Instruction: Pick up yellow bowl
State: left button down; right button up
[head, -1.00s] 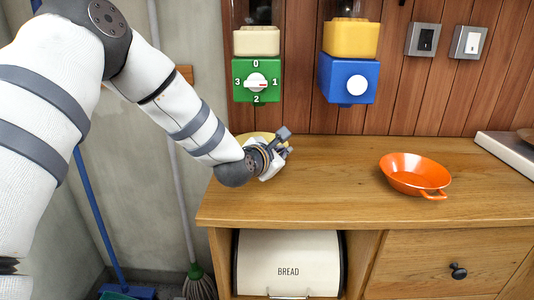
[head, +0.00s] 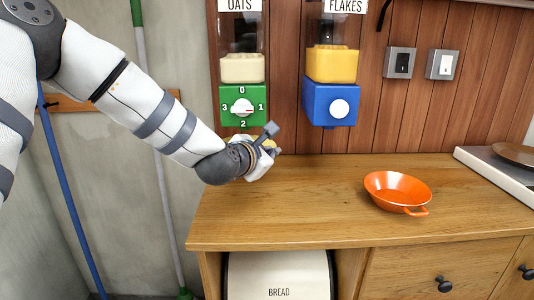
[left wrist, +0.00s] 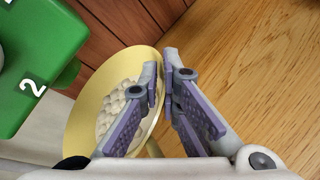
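The yellow bowl (left wrist: 84,104) fills the left middle of the left wrist view, with many pale round pieces inside. In the head view it is mostly hidden behind my left gripper (head: 272,142), below the green dispenser. In the left wrist view, my left gripper (left wrist: 161,75) has one finger inside the bowl and one outside, closed together on its rim. Whether the bowl touches the counter is not clear. My right gripper is not in view.
A green dispenser (head: 243,106) with a dial and a blue dispenser (head: 330,97) hang on the wall. An orange pan (head: 392,190) sits on the wooden counter (head: 300,205). A flat pale slab (head: 503,170) is at right. The counter's middle is clear.

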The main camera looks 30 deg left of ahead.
pick_arm(q)
jog(key=s+d+p, duration=0.2)
jog(key=s+d, duration=0.7)
jog(key=s, duration=0.5)
jog(key=shift+s+r+p, duration=0.15)
jog(key=shift+s+p, duration=0.2)
jog(key=shift+s, duration=0.05)
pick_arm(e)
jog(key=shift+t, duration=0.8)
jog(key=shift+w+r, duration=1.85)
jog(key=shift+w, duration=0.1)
